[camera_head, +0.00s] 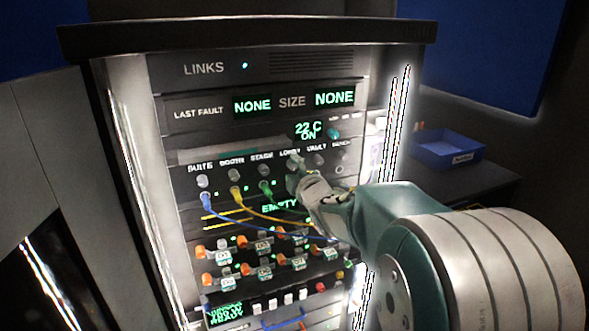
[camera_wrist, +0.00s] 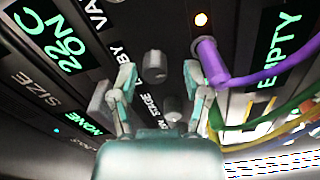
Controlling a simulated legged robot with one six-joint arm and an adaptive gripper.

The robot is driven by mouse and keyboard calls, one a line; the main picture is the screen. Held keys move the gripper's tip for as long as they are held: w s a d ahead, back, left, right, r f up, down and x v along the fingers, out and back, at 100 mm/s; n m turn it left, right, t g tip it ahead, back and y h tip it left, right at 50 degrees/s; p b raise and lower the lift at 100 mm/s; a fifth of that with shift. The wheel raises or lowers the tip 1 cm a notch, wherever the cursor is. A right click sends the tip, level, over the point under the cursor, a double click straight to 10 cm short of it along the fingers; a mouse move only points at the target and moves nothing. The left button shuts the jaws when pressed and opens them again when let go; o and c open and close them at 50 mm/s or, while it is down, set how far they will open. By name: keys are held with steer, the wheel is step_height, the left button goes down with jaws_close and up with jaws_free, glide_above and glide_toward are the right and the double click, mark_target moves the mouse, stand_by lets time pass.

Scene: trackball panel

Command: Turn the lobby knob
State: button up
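The lobby knob (camera_wrist: 155,65) is a small grey cylinder beside the partly covered LOBBY label in the wrist view. In the head view it is mostly hidden by my gripper (camera_head: 298,176), which is at the LOBBY position of the knob row. In the wrist view my gripper (camera_wrist: 158,74) is open, with one finger on each side of the lobby knob and visible gaps between. I cannot tell how deep the fingertips reach along the knob. The stage knob (camera_wrist: 172,108) shows just below it, nearer the palm.
A purple plug (camera_wrist: 208,60) with its cable sits close to the right finger. Blue (camera_head: 207,202), yellow (camera_head: 236,190) and green (camera_head: 265,187) cables hang in front of the panel. A vault knob (camera_head: 319,160) is to the right. A blue bin (camera_head: 447,150) stands on the side table.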

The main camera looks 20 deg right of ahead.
steer(key=shift+r, duration=0.1)
steer(key=s, duration=1.2)
steer(key=shift+a, duration=0.1)
steer(key=s+a+f+m+g, duration=0.3)
steer(key=s+m+g, duration=0.1)
steer(key=s, duration=0.3)
steer(key=s+a+f+m+g, duration=0.2)
steer(key=s+a+m+g, duration=0.2)
steer(key=s+m, duration=0.2)
steer(key=s+a+f+m+g, duration=0.3)
steer(key=s+m+g, duration=0.1)
steer(key=s, duration=0.5)
steer(key=shift+a+f+m, duration=0.15)
steer(key=shift+f+m, duration=0.2)
steer(key=shift+m, duration=0.25)
steer(key=shift+w, duration=0.15)
stand_by(0.5)
